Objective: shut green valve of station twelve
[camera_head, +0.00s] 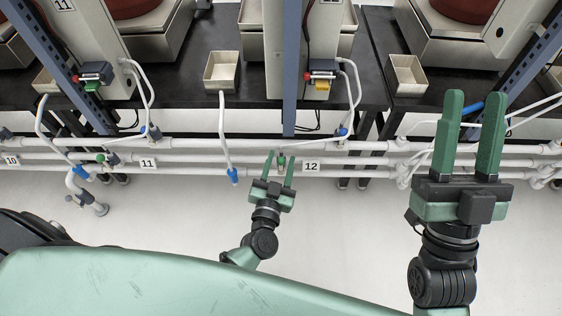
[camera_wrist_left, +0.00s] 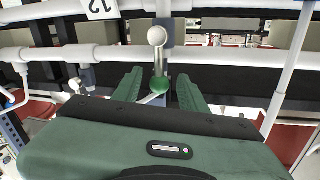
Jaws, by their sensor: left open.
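The green valve (camera_head: 282,161) of station twelve sits on the white pipes just left of the "12" label (camera_head: 311,166). My right gripper (camera_head: 475,98) is open and empty, raised in front of the pipes at the right.
White pipes (camera_head: 370,146) run across below the black bench (camera_head: 190,85). Another green valve (camera_head: 102,158) is by station 11. A blue upright (camera_head: 291,65) stands behind my left gripper. A white hose with a blue end (camera_head: 232,176) hangs left of it. The floor in front is clear.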

